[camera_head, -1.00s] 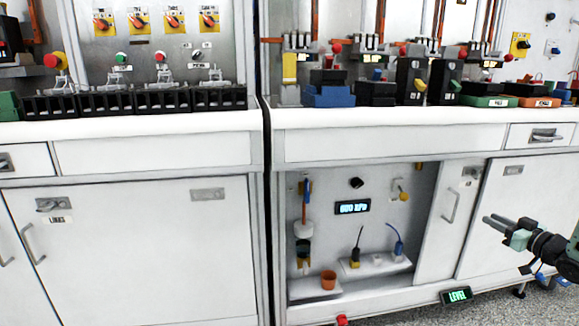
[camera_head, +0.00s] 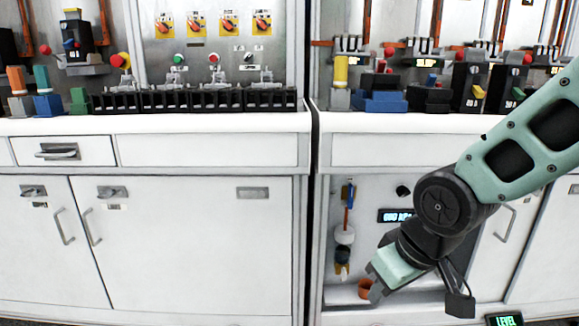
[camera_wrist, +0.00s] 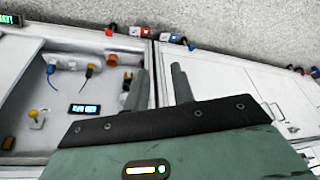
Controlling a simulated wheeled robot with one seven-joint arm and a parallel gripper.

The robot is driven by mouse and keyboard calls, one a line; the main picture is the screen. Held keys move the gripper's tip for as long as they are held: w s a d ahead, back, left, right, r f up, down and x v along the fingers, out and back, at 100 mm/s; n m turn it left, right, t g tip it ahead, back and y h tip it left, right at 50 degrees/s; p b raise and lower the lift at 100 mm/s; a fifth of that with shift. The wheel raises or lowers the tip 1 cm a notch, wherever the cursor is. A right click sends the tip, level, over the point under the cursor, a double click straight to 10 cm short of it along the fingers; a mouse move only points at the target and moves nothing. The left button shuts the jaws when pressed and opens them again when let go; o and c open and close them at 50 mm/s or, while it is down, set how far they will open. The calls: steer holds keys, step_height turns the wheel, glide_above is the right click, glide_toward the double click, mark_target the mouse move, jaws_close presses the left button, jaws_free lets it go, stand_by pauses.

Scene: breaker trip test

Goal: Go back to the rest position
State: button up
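My gripper (camera_head: 374,292) hangs low at the front of the cabinets in the head view, at the end of my green and black arm, which crosses the right side. In the wrist view my gripper (camera_wrist: 160,68) has its two dark fingers apart, with only the white cabinet front and floor edge behind the gap. Nothing is held. In the head view the fingertips overlap the orange cup (camera_head: 364,287) in the picture; in the wrist view the orange cup (camera_wrist: 112,60) is apart from them, to the left.
An open bay holds a lit pressure display (camera_wrist: 84,109) and several cabled plugs. The white counter (camera_head: 210,123) above carries black breaker blocks and coloured blocks. A LEVEL display (camera_head: 504,320) sits low at right. Closed white doors (camera_head: 190,245) fill the left.

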steer(key=s+a+n+g+h, duration=0.15)
steer(key=s+g, duration=0.25)
steer(key=s, duration=1.2)
step_height(320, 180, up, 29)
steer(key=p, duration=2.8)
steer(key=shift+p, duration=0.4)
steer(key=shift+d+n, duration=0.15)
steer(key=shift+n, duration=0.1)
